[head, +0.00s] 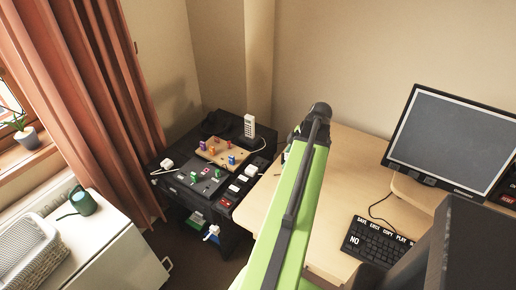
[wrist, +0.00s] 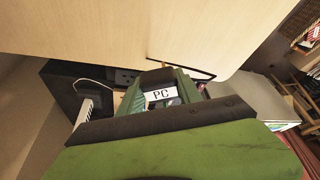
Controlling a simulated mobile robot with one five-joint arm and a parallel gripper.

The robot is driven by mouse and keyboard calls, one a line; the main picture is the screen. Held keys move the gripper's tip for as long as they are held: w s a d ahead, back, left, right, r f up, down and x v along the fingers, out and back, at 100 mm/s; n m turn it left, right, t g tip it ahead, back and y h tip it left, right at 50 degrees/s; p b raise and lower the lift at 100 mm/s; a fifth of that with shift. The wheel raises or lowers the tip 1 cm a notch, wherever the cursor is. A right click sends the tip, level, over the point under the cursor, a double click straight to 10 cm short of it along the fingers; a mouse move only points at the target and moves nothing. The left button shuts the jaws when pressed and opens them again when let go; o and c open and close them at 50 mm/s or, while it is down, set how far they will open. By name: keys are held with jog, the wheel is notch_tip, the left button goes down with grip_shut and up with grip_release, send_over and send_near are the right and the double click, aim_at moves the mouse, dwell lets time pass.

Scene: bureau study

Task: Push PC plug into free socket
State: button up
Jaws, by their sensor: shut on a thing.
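In the wrist view a white label reading PC (wrist: 161,95) sits on a dark plug between the jaws of my gripper (wrist: 160,82). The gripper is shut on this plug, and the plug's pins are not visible. In the head view my green arm reaches up over the desk edge and hides the gripper and plug. A dark socket strip (head: 226,203) with white plugs and a red switch lies along the front of the black cabinet, left of my arm. Dark socket openings also show on a black unit in the wrist view (wrist: 125,77). I cannot tell which socket is free.
The black cabinet (head: 236,226) also carries a wooden board (head: 224,149) with coloured pieces, a white handset (head: 249,126) and cables. The desk (head: 340,165) with monitor (head: 452,140) and keyboard (head: 375,243) stands right. A white cabinet (head: 110,245) stands left.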

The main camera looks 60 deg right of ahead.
jog(key=w+d+f+n+g+y+b, duration=0.1)
jog(key=w+d+f+n+b, duration=0.1)
jog(key=w+n, duration=0.25)
jog(key=w+d+f+n+g+y+b, duration=0.1)
jog(key=w+d+f+n+b, duration=0.15)
jog(key=w, duration=0.35)
jog(key=n+g, duration=0.2)
jog(key=n, duration=0.4)
send_over(258, 166)
jog(key=d, duration=0.2)
jog(key=f, duration=0.1)
jog(key=shift+m+y, duration=0.3)
jog(key=f+b, duration=0.6)
jog(key=shift+a, duration=0.25)
jog(key=shift+f+b, duration=0.75)
jog(key=shift+b, duration=0.1)
jog(key=o, duration=1.3)
jog(key=shift+o, duration=0.2)
